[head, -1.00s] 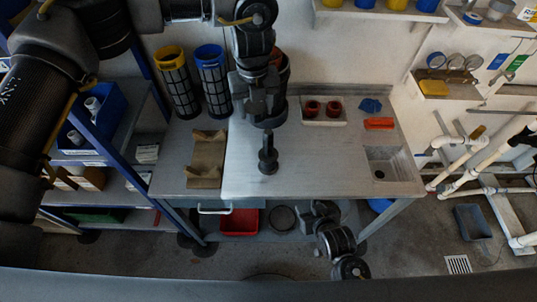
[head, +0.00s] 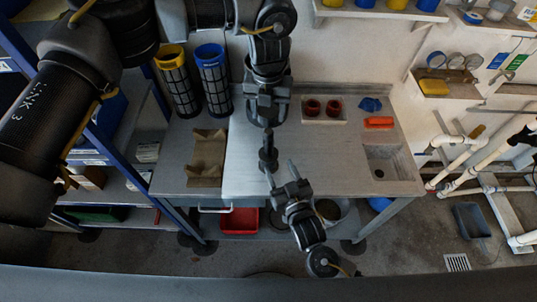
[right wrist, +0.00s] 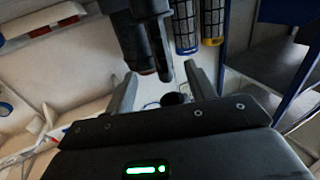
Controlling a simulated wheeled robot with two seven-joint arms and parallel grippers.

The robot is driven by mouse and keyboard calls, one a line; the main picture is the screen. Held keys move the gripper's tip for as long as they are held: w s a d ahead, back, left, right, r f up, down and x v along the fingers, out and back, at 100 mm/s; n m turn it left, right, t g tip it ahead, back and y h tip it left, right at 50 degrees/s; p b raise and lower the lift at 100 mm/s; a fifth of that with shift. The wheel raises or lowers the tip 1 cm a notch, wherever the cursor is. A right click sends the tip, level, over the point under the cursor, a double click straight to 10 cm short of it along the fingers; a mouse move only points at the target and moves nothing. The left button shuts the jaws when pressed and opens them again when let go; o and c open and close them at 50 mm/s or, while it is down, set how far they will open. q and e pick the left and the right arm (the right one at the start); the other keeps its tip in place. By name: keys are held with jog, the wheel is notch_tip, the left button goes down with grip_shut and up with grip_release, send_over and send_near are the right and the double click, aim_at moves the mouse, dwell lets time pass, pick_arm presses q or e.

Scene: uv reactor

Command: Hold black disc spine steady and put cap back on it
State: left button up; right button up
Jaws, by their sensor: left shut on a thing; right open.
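The black disc spine (head: 268,152) stands upright, in the middle of the head view, over the front part of the steel table. My left gripper (head: 267,124) reaches down from above and is shut on the spine's upper part. Whether the spine's foot touches the table is hard to tell. My right gripper (head: 280,174) is open near the table's front edge, just below the spine, fingers pointing up toward it. In the right wrist view its fingers (right wrist: 162,88) are apart, with a small dark round shape behind them. I cannot identify the cap.
The steel table (head: 330,170) has free room right of the spine. A brown cradle (head: 207,160) lies left. Yellow-topped (head: 178,85) and blue-topped (head: 214,85) mesh cylinders stand at the back left. A red-cup tray (head: 323,120), orange block (head: 379,122) and sink (head: 386,170) are right.

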aim_at(267, 141)
jog(key=shift+w, duration=0.1)
jog(key=x, duration=1.1)
jog(key=shift+w+a+f, duration=0.1)
jog(key=shift+w+a, duration=0.05)
jog(key=shift+w, duration=0.25)
jog(key=shift+c, duration=0.3)
grip_shut()
